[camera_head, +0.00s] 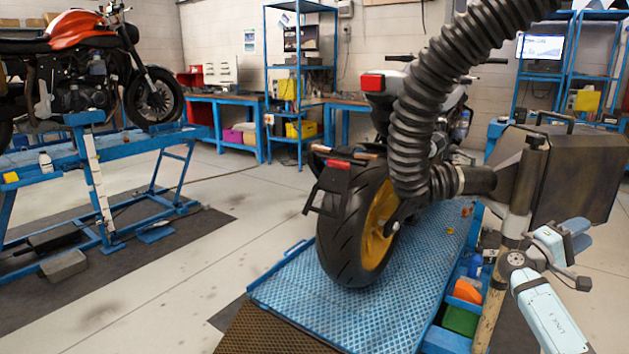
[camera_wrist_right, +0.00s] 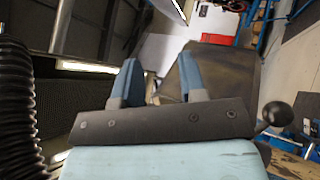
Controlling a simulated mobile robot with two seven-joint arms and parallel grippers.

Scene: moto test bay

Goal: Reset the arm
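My right arm (camera_head: 552,318), light blue, comes in at the lower right in the head view. Its gripper (camera_head: 580,234) is raised beside a metal post and just below a large dark box (camera_head: 580,175). In the right wrist view the two blue fingers of this gripper (camera_wrist_right: 160,78) stand apart with nothing seen between them. The dark box (camera_wrist_right: 225,75) shows behind and right of the fingers there; I cannot tell whether they touch it. A dark ball-ended knob (camera_wrist_right: 276,113) is right of the gripper. My left arm and gripper are not in view.
A thick black corrugated hose (camera_head: 435,90) crosses in front of a motorcycle (camera_head: 345,225) on a blue ramp (camera_head: 330,310). The metal post (camera_head: 515,215) stands left of my right gripper. Coloured bins (camera_head: 462,318) sit below. Another motorcycle stands on a lift (camera_head: 75,165) at left. Floor between is open.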

